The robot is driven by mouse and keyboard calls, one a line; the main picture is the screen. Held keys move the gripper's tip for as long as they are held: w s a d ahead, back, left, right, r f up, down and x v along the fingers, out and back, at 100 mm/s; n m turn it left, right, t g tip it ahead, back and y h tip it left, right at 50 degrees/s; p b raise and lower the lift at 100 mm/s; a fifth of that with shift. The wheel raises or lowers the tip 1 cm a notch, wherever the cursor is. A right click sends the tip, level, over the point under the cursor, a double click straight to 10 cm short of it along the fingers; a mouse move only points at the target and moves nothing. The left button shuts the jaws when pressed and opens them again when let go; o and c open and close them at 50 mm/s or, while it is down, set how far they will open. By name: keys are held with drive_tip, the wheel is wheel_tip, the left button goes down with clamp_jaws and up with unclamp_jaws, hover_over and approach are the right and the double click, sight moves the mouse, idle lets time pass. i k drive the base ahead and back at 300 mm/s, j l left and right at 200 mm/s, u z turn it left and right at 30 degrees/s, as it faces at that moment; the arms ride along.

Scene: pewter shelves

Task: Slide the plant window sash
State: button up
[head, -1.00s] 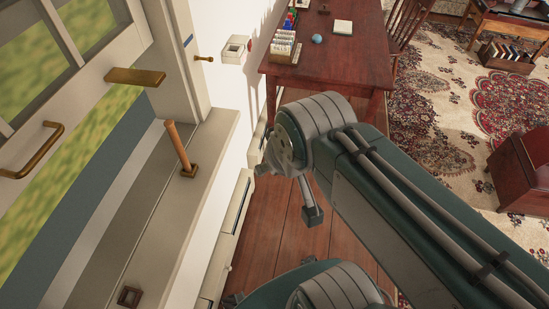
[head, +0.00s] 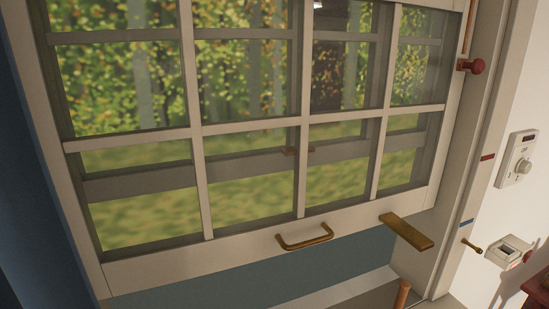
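The window sash (head: 255,245) is a pale frame with several panes and fills most of the head view. A brass pull handle (head: 305,237) sits on its bottom rail. A flat brass plate (head: 406,232) sticks out to the right of the handle. Below the bottom rail is a blue-grey band (head: 260,264), with the sill under it. My gripper is not in view now, and neither is my arm. No plant shows in this view.
A wooden peg (head: 402,294) stands at the bottom right. A red knob (head: 477,66) and a small brass knob (head: 470,246) sit on the right side of the frame. A dial box (head: 516,160) and a white wall box (head: 508,250) are on the wall.

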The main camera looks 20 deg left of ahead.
sight(119, 271)
drive_tip(key=u, duration=1.15)
